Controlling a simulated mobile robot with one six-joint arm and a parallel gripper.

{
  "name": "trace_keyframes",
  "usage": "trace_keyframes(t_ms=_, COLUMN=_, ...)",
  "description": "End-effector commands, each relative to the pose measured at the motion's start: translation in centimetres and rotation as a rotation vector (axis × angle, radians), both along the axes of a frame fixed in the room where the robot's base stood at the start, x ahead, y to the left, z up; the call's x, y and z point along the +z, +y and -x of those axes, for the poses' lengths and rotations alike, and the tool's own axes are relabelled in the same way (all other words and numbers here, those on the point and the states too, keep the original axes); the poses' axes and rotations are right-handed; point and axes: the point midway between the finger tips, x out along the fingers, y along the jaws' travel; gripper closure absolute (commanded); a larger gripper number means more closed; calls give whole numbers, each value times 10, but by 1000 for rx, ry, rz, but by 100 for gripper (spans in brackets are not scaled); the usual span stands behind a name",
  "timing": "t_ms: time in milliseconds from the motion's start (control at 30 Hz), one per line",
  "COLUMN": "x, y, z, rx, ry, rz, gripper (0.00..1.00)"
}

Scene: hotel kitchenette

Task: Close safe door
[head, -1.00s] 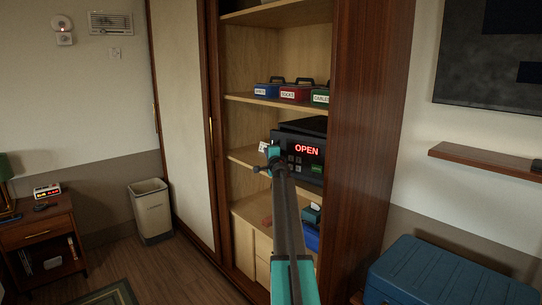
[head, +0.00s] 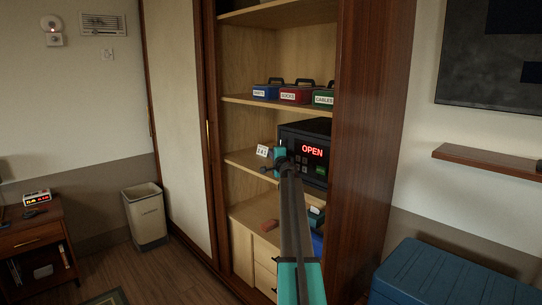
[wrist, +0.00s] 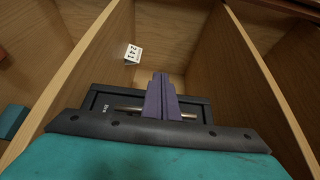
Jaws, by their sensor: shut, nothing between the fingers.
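The black safe (head: 305,126) sits on the middle shelf of the open wardrobe, partly behind the right side panel. Its door (head: 318,166) faces me with a keypad and a red display reading OPEN. The door looks nearly flush with the body; whether a small gap is left I cannot tell. My gripper (head: 281,155) is at the door's left edge in the head view, and my arm covers the door's lower left part. Contact is unclear. In the wrist view the gripper's fingers (wrist: 160,92) are together and empty, pointing into the shelf space; the safe is not clearly visible there.
A small white number card (head: 262,151) stands on the shelf left of the safe; it also shows in the wrist view (wrist: 132,54). Labelled boxes (head: 296,95) sit on the shelf above. A reddish block (head: 269,225) lies below. A blue chest (head: 440,272) stands at right.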

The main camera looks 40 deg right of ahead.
Motion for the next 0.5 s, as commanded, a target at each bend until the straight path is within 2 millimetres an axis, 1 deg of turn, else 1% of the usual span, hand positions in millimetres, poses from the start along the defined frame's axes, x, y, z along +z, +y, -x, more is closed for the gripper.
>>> trace_keyframes(t_ms=333, x=0, y=-3, z=3, rx=-4, ry=0, rz=0, gripper=100)
trace_keyframes(t_ms=500, x=1, y=6, z=3, rx=-3, ry=0, rz=1, gripper=100)
